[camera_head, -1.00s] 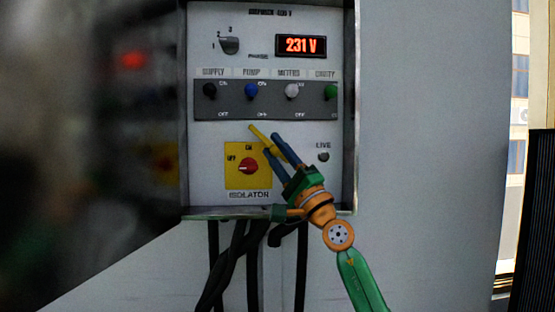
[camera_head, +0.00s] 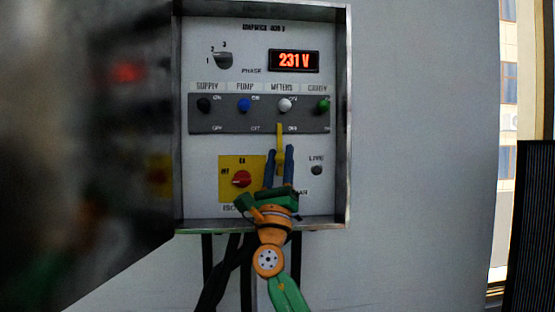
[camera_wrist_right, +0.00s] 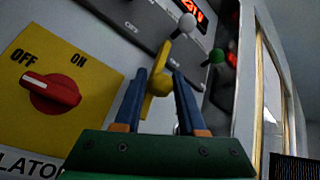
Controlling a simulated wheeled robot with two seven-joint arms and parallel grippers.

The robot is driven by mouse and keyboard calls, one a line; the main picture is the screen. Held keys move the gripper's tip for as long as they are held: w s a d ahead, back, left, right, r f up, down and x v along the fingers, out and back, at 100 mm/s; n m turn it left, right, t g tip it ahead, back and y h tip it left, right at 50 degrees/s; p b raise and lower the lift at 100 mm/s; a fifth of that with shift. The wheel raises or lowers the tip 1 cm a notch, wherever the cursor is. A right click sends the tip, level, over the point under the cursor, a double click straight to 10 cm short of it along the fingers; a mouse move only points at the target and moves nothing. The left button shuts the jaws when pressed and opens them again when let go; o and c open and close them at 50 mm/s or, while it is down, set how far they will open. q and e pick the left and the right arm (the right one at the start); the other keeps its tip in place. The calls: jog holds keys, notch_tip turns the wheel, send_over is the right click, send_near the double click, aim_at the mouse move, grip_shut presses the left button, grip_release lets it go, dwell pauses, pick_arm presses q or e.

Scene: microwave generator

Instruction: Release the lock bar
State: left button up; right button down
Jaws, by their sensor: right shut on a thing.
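The lock bar (camera_head: 280,134) is a narrow yellow bar low on the panel. It stands about upright, its top end near the strip of toggles below METERS. In the right wrist view it has a rounded yellow boss (camera_wrist_right: 160,83) between my fingers. My right gripper (camera_head: 279,150) is shut on the bar, with one blue finger on each side; it also shows in the right wrist view (camera_wrist_right: 163,77). My left gripper is not in view.
A red isolator knob (camera_head: 242,179) on a yellow plate (camera_head: 228,165) sits just left of my gripper, its mark toward OFF. Toggles line a grey strip (camera_head: 262,122) above. A display (camera_head: 293,61) reads 231 V. The cabinet's rim (camera_head: 345,120) stands to the right.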

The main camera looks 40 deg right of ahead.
aim_at(281, 165)
jog(key=shift+m+g+h, duration=1)
jog(key=shift+m+g, duration=0.5)
jog(key=c, duration=0.7)
grip_release()
jog(key=shift+d, duration=0.1)
jog(key=shift+c, duration=0.2)
jog(key=shift+o, duration=1)
jog(key=shift+s, duration=0.1)
jog(key=shift+d, duration=0.2)
jog(key=b+v, duration=0.4)
jog(key=v, duration=0.2)
jog(key=shift+a+f, duration=0.1)
jog(key=shift+f, duration=0.25)
jog(key=shift+s+a+f+b, duration=0.15)
jog(key=shift+a+b, duration=0.05)
jog(key=shift+b, duration=0.1)
